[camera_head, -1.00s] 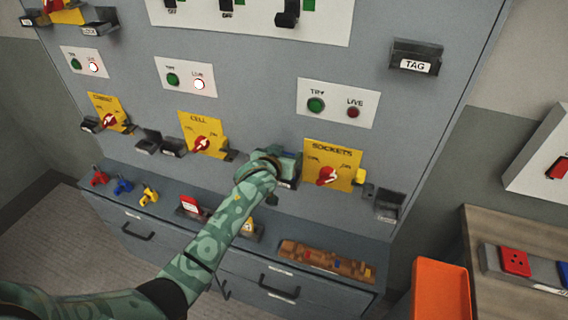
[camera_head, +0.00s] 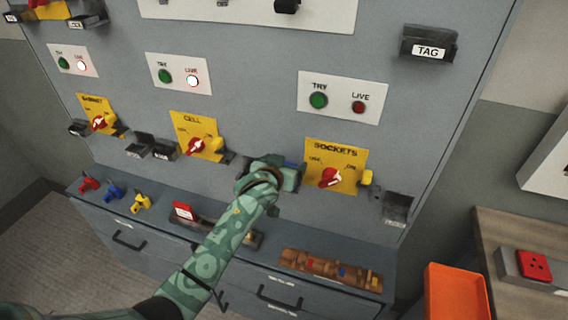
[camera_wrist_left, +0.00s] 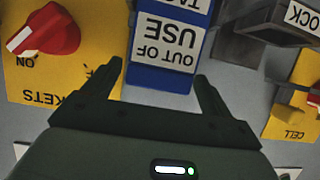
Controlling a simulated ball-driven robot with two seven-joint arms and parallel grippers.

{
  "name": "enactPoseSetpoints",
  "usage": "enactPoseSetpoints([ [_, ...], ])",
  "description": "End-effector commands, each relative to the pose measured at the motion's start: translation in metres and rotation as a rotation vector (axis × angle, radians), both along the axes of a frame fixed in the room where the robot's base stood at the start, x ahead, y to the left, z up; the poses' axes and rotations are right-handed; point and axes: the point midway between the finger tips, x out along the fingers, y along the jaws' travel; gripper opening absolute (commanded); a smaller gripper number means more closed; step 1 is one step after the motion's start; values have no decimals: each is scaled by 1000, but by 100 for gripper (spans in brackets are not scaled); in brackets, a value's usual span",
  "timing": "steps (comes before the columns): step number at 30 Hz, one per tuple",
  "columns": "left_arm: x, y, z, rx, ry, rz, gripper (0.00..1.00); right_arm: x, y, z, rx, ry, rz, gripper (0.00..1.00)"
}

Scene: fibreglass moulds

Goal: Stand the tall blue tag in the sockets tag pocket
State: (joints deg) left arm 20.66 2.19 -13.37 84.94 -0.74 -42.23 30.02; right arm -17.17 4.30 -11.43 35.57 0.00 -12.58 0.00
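The tall blue tag (camera_wrist_left: 160,78) shows in the left wrist view, upside down there, with a white label reading "OUT OF USE". Its far end meets the sockets tag pocket (camera_wrist_left: 201,5), whose "TAG" label is cut by the frame's top edge; it appears to stand in that pocket. My left gripper (camera_wrist_left: 158,76) is open, its fingers on either side of the tag's near end with small gaps. In the head view my left gripper (camera_head: 278,178) is beside the yellow sockets plate (camera_head: 318,151) and largely hides tag and pocket. My right gripper is out of view.
The red sockets switch (camera_head: 330,178) and a yellow piece (camera_head: 367,177) sit right of the gripper. A lock holder (camera_wrist_left: 270,25) is close by in the wrist view. Below are a ledge with a red tag (camera_head: 183,211) and a brown rack (camera_head: 330,270). An orange bin (camera_head: 457,292) stands right.

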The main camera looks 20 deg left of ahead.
Motion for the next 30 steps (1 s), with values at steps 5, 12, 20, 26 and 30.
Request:
enactPoseSetpoints([
  [5, 0, 0, 2, 0, -1, 0, 85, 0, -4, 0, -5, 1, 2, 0],
  [12, -33, 1, 20, -1, 0, 0, 85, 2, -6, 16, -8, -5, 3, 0],
  [20, -88, 3, 42, -1, 0, 0, 85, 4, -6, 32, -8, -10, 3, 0],
  [26, -108, 4, 48, -1, 0, 1, 85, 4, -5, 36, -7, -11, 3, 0],
  [30, -111, 4, 49, -1, 0, 1, 85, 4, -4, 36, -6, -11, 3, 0],
])
